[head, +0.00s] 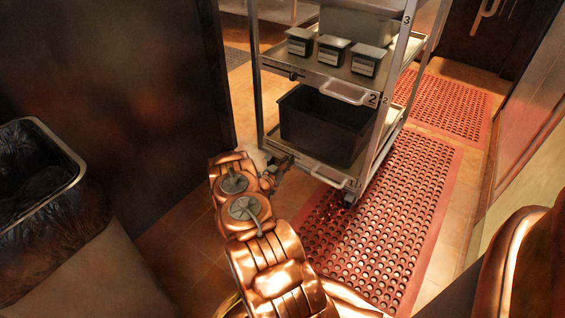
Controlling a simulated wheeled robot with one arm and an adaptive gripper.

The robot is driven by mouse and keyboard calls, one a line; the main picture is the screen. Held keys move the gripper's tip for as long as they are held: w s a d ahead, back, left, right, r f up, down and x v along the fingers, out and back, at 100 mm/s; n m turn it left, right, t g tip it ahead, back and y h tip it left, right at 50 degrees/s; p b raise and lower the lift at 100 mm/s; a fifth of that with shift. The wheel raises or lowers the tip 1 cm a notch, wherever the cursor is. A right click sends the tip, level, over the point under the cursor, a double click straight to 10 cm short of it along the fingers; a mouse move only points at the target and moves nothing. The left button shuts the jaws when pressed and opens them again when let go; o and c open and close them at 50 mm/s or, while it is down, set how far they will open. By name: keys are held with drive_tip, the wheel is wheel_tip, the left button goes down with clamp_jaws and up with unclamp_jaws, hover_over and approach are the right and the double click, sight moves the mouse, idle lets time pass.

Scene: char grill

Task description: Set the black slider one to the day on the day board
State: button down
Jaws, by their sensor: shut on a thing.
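My gripper (284,162) is at the left end of the front edge of the bottom shelf (318,165), which is marked 1. It is shut on the small black slider there. The fingers are small and dark in this view and hide the slider almost fully. A similar dark slider (293,76) shows on the left of the front edge of the middle shelf, marked 2. No day board can be made out in this view.
The wheeled rack (258,80) holds a black bin (325,124) low down and several small labelled tubs (333,50) above. White handles (343,93) stick out from its shelves. A lined trash bin (70,160) stands left. Red perforated mats (385,230) cover the floor at right.

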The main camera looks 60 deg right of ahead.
idle(0.4)
drive_tip(key=c, duration=1)
unclamp_jaws()
drive_tip(key=shift+w, duration=0.1)
drive_tip(key=shift+c, duration=0.2)
drive_tip(key=a, duration=1.2)
drive_tip(key=shift+w, duration=0.15)
